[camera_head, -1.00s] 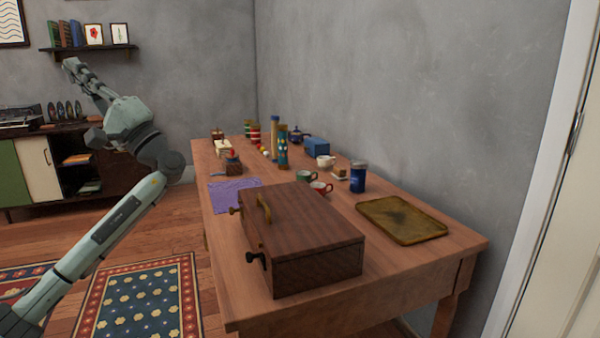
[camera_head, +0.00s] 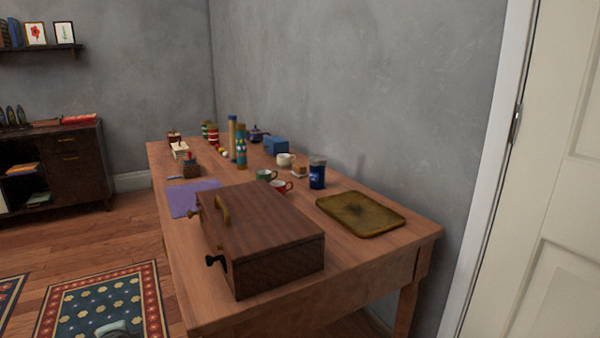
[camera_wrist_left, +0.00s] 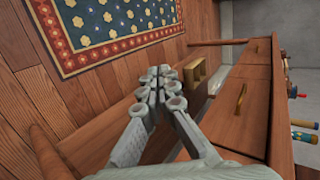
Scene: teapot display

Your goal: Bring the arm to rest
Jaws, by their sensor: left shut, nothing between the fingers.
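My left gripper (camera_wrist_left: 160,78) shows in the left wrist view with its fingers together and nothing between them. It is apart from the wooden furniture beside it, with the floor and patterned rug behind. In the head view, a small pale piece of my left arm (camera_head: 118,329) shows at the bottom edge, over the rug; the gripper cannot be made out there. My right gripper is in neither view.
A wooden table (camera_head: 370,265) holds a dark wooden box (camera_head: 265,235) with a handle on its lid, a brown tray (camera_head: 360,213), a purple cloth (camera_head: 192,199), a blue jar (camera_head: 317,174), cups and bottles. Open floor and a rug (camera_head: 100,300) lie left.

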